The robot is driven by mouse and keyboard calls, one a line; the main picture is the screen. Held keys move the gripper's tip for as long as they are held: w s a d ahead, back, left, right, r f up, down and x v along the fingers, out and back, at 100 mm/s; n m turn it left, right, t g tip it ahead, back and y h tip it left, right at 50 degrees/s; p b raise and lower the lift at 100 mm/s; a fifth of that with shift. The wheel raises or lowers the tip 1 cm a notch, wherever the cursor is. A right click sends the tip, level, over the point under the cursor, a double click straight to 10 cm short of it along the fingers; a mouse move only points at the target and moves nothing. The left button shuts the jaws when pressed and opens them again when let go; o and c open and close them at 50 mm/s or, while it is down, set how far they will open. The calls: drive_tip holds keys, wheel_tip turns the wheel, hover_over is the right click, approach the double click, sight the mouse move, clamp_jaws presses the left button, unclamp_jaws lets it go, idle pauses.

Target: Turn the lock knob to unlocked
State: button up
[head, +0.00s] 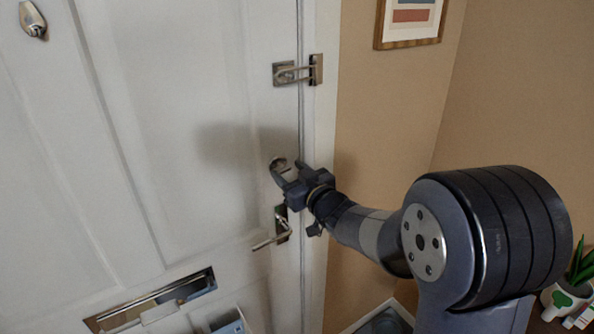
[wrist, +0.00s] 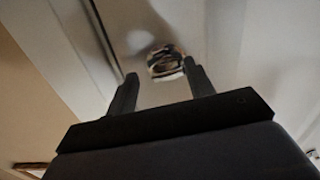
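The lock knob (head: 277,163) is a small round metal fitting on the white door (head: 190,130), near its right edge and above the lever handle (head: 283,230). In the wrist view the knob (wrist: 166,62) shows slightly blurred, ahead of and between my two fingertips. My gripper (head: 286,170) is at the knob, partly covering it in the head view. In the wrist view my gripper (wrist: 160,80) is open, its fingers apart with a gap between them. I cannot tell whether either finger touches the knob, and its turned position is unclear.
A swing-bar latch (head: 297,72) sits on the door edge and frame above the knob. A mail slot (head: 155,300) is lower left, a knocker (head: 33,20) upper left. A framed picture (head: 410,22) hangs on the tan wall. A potted plant (head: 570,292) stands at lower right.

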drive_tip(key=shift+s+a+r, duration=0.1)
drive_tip(key=shift+s+a, duration=0.05)
drive_tip(key=shift+s, duration=0.2)
drive_tip(key=c, duration=0.7)
drive_tip(key=shift+r, duration=0.1)
